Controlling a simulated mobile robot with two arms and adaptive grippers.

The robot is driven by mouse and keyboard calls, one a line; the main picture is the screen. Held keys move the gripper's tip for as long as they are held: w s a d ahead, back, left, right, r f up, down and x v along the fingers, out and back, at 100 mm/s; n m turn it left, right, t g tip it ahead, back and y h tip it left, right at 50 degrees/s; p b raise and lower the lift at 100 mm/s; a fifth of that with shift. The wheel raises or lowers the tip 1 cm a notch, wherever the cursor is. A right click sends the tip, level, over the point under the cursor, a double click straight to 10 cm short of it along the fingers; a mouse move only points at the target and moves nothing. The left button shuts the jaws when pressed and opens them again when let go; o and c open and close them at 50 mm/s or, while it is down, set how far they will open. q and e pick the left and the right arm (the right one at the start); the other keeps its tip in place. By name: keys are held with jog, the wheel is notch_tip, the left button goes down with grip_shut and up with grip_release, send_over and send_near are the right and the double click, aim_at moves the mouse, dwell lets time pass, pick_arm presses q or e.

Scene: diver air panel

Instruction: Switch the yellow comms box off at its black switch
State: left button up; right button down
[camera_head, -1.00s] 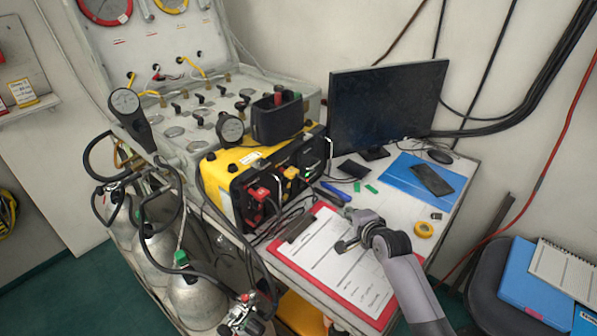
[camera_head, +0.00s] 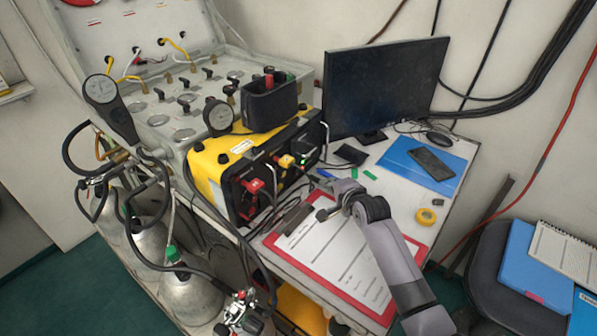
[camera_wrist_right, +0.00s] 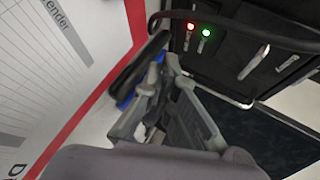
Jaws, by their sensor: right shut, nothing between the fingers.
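The yellow comms box (camera_head: 207,174) stands on the bench left of the monitor, with its black front panel facing the clipboard. Red and yellow plugs show on that panel. In the right wrist view the black panel (camera_wrist_right: 235,50) fills the upper right, with a lit red lamp (camera_wrist_right: 191,27) and a lit green lamp (camera_wrist_right: 206,33). I cannot pick out the black switch for certain. My right gripper (camera_head: 329,200) is above the clipboard's top end, in front of the panel and apart from it. It is shut and empty; its fingers also show in the wrist view (camera_wrist_right: 163,80). My left gripper is out of view.
A red clipboard (camera_head: 384,316) lies below my right arm. A black open holder (camera_head: 270,108) sits on the comms box. The monitor (camera_head: 383,85), blue folder (camera_head: 405,172) and yellow tape (camera_head: 426,216) are on the desk. Cables hang before the panel.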

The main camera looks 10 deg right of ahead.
aim_at(297, 171)
jog(key=w+a+b, duration=0.2)
jog(key=w+a, duration=0.1)
jog(key=shift+w+a+r, duration=0.15)
jog(key=shift+w+r, duration=0.05)
jog(key=shift+w+a+r, duration=0.15)
jog(key=shift+w+a, duration=0.2)
jog(key=shift+a, duration=0.15)
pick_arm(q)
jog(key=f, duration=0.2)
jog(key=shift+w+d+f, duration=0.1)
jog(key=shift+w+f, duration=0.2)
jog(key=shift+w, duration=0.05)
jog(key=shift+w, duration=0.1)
pick_arm(e)
jog(key=shift+w+a+r, duration=0.1)
jog(key=shift+w, duration=0.05)
jog(key=shift+w+a, duration=0.1)
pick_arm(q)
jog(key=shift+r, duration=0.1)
pick_arm(e)
jog(key=shift+w+a, duration=0.1)
